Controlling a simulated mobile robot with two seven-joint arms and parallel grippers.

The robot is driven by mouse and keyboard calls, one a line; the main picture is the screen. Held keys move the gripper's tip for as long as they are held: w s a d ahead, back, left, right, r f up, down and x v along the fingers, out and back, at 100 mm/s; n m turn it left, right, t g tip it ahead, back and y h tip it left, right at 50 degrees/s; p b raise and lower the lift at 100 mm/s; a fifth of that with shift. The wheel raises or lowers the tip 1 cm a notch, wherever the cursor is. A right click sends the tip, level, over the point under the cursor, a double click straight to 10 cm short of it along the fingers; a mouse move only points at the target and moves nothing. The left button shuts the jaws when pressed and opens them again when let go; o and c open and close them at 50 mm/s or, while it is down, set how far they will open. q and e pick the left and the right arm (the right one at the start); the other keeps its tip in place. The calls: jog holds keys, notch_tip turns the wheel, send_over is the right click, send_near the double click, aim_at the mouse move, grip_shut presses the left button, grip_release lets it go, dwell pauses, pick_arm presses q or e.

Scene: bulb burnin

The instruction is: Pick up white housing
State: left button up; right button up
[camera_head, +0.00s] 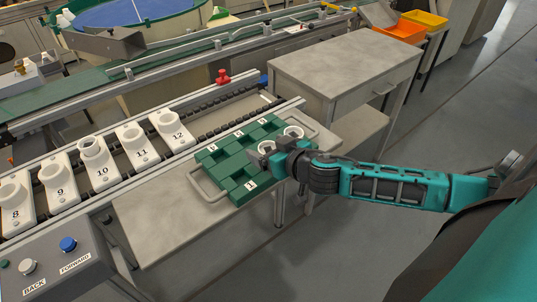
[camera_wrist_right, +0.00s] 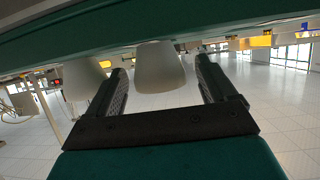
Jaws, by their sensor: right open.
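A green compartment tray (camera_head: 236,162) with number labels stands on a metal carrier beside the conveyor. Two white housings are in its right part, one at the back corner (camera_head: 293,131) and one nearer (camera_head: 266,147), partly hidden by my gripper. My right gripper (camera_head: 270,160) reaches in from the right at the tray's edge. In the right wrist view its fingers (camera_wrist_right: 160,66) are apart, with a pale tapered housing (camera_wrist_right: 160,70) between them and clear gaps on both sides. A second housing (camera_wrist_right: 84,80) is left of the fingers. My left gripper is not in view.
Numbered white sockets (camera_head: 101,165) stand in a row on the conveyor at left. A control box (camera_head: 62,265) with buttons is at front left. A grey cabinet (camera_head: 345,65) stands behind the tray. Floor at front right is free.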

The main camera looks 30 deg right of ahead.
jog(key=shift+w+f, duration=0.1)
jog(key=shift+w, duration=0.15)
jog(key=c, duration=1.1)
